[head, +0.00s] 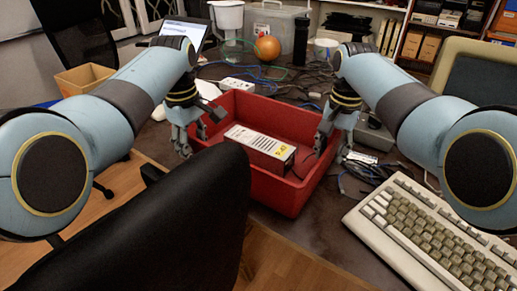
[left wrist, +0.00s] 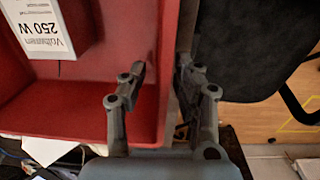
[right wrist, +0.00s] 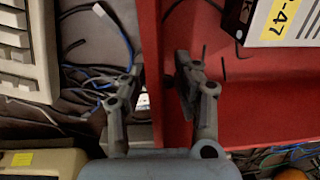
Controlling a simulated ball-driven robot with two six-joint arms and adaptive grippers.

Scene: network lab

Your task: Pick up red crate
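The red crate (head: 277,193) stands on the dark table, with a white labelled box (head: 262,146) inside. My left gripper (head: 190,142) is at the crate's left wall. In the left wrist view, the left gripper's fingers (left wrist: 160,85) straddle the crate's wall (left wrist: 170,50), one inside and one outside, with a gap visible on the inner side. My right gripper (head: 332,142) is at the right wall. In the right wrist view, its fingers (right wrist: 155,85) stand either side of the wall (right wrist: 153,40). Both look open; exact contact with the wall cannot be told.
A black chair back (head: 185,225) stands close in front of the crate. A keyboard (head: 435,235) and loose cables (head: 372,172) lie to the right. An orange ball (head: 267,48), a dark bottle (head: 301,42) and a power strip (head: 238,85) are behind the crate.

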